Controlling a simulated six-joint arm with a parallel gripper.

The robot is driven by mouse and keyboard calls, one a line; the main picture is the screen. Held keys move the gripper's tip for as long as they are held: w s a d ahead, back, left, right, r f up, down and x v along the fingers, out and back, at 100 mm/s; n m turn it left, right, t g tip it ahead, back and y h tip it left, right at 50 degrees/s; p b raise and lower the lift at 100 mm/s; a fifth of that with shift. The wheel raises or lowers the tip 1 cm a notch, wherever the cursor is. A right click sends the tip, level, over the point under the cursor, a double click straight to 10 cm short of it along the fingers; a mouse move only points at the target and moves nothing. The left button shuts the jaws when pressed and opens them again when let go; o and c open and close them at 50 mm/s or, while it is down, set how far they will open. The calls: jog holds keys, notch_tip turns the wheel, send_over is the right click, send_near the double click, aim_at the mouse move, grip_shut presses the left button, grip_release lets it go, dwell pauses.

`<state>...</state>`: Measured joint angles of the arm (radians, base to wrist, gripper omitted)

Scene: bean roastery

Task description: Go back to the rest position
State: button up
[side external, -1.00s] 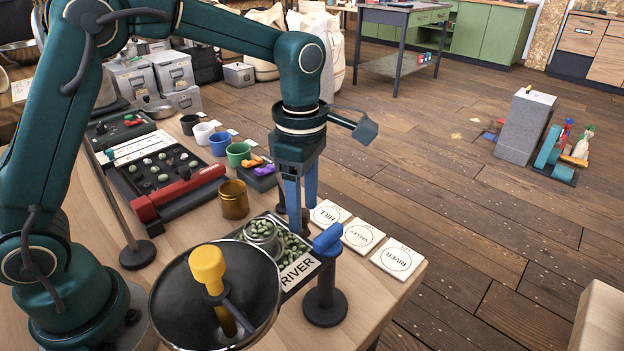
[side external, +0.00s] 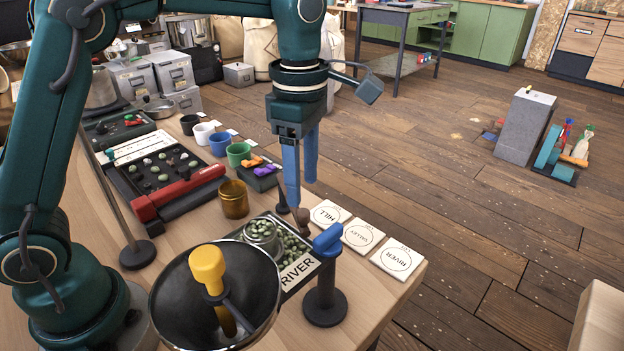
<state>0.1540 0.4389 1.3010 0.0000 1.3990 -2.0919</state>
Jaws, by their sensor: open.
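My gripper (side external: 301,182) has two blue fingers pointing down and is open and empty. It hangs above the right part of the table, over the area between the amber cup and the white cards. Below it is the tray labelled RIVER (side external: 297,273), which holds green beans and a glass jar (side external: 263,233) of green beans. A small brown knob (side external: 301,214) shows just below the fingertips; I cannot tell whether they touch it.
A black pan (side external: 180,300) with a yellow handle (side external: 207,268) and a blue-topped post (side external: 326,279) stand at the front. Several cups, including an amber one (side external: 234,199), line the table. White cards (side external: 398,258) lie by the right edge.

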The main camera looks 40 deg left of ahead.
jog(key=shift+a+r, duration=0.1)
jog(key=shift+r, duration=0.1)
jog(key=s+a+r+m+t, duration=0.3)
jog(key=s+r+m, duration=0.1)
jog(key=s+r, duration=0.3)
jog(key=s+a+f+m+t, duration=0.1)
jog(key=s+f+m, duration=0.5)
jog(key=m, duration=1.2)
jog(key=shift+s+a+f+t, duration=0.2)
jog(key=shift+s+a+t, duration=0.1)
jog(key=shift+s+t, duration=0.5)
jog(key=shift+m, duration=0.3)
